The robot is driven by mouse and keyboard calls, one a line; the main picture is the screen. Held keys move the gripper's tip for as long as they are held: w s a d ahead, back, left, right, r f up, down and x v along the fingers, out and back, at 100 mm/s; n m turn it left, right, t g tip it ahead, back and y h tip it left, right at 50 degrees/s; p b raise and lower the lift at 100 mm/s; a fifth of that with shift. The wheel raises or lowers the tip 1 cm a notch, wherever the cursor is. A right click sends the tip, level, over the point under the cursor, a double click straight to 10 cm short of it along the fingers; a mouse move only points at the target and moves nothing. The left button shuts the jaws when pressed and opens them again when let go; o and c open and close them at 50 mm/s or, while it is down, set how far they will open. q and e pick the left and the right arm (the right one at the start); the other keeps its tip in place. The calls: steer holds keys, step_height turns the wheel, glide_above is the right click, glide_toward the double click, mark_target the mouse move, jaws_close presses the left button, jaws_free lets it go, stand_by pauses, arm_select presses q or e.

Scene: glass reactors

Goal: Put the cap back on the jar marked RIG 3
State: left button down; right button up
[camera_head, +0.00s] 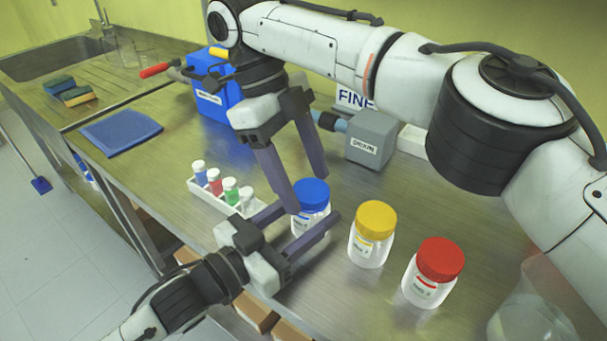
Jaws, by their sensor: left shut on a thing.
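Three clear jars stand in a row on the steel bench, with a blue cap (311,192), a yellow cap (376,219) and a red cap (440,258) at their tops. Their labels are too small to read surely, so I cannot tell which is RIG 3. My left gripper (302,226) is shut on the blue-capped jar (310,222), one finger on each side of its body. My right gripper (304,192) points down at the blue cap with its fingers spread either side of it; I cannot tell whether they touch it. The blue cap looks level on its jar.
A white rack (208,197) of small capped vials stands left of the jars. A blue box (215,100), a grey box (371,138) and a blue mat (121,132) lie farther back. A glass beaker (530,315) stands at the lower right. The sink (55,62) is at far left.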

step_height(320, 180, up, 4)
steer(key=shift+f, duration=0.15)
steer(key=shift+a+r, duration=0.1)
steer(key=shift+r, duration=0.35)
steer(key=shift+c, duration=0.4)
